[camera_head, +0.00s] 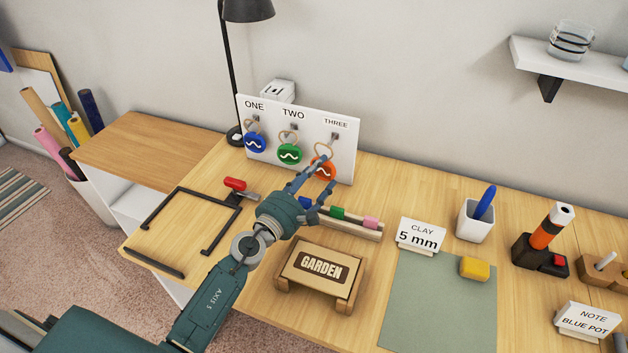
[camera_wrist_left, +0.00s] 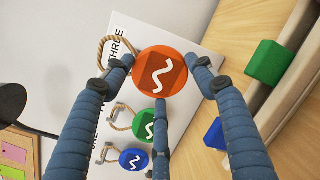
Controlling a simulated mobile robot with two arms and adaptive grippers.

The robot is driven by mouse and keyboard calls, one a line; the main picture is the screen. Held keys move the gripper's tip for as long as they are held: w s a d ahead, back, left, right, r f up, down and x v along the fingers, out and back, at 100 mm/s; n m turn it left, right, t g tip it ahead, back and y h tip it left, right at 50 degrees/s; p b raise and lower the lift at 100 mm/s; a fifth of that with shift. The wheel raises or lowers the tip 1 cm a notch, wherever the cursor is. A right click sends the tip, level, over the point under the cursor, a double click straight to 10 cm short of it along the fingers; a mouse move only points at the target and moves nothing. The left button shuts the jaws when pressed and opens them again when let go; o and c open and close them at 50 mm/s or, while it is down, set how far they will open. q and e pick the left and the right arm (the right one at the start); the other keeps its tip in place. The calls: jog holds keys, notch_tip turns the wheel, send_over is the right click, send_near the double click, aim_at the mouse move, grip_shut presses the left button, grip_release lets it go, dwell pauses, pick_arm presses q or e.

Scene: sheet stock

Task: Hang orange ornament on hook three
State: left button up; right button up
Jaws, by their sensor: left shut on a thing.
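The orange ornament (camera_head: 325,167), a round disc with a white squiggle and a cord loop, is in my left gripper (camera_head: 314,178), in front of the white hook board (camera_head: 343,155). In the left wrist view, the fingers close around the ornament's rim (camera_wrist_left: 160,74), and its loop (camera_wrist_left: 104,48) stretches to the upper left. Hook three (camera_head: 334,137) is under the label THREE, just above and right of the loop. I cannot tell whether the loop touches that hook. The blue ornament (camera_head: 255,142) hangs under ONE and the green ornament (camera_head: 289,153) under TWO. My right gripper is out of view.
A wooden rail with coloured blocks (camera_head: 352,226) lies just below the board. A GARDEN sign (camera_head: 320,266) and a red-handled tool (camera_head: 236,184) are near my left arm. A black lamp (camera_head: 231,70) stands left of the board. The green mat (camera_head: 435,300) is mostly clear.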

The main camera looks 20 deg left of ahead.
aim_at(319, 169)
pick_arm(q)
jog(key=shift+a+x, duration=0.2)
jog(key=shift+x, duration=0.7)
jog(key=shift+a+x, duration=0.2)
jog(key=shift+x, duration=0.65)
jog(key=shift+w+a+r+b, duration=0.1)
jog(key=shift+w+r+b, duration=0.1)
jog(key=shift+r+b, duration=0.25)
jog(key=shift+w+a+r, duration=0.15)
jog(key=shift+w+r, duration=0.1)
jog(key=shift+r, duration=0.2)
jog(key=c, duration=0.4)
jog(key=shift+o, duration=0.5)
jog(key=shift+w+f, duration=0.1)
jog(key=shift+w, duration=0.15)
jog(key=w+f, duration=0.1)
jog(key=w, duration=0.1)
jog(key=shift+w+d+f, duration=0.3)
jog(key=shift+f, duration=0.1)
jog(key=shift+c, duration=0.3)
jog(key=shift+s+r, duration=0.15)
jog(key=shift+s, duration=0.25)
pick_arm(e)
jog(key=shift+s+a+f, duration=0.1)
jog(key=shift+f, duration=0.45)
pick_arm(q)
jog(key=shift+w+d, duration=0.15)
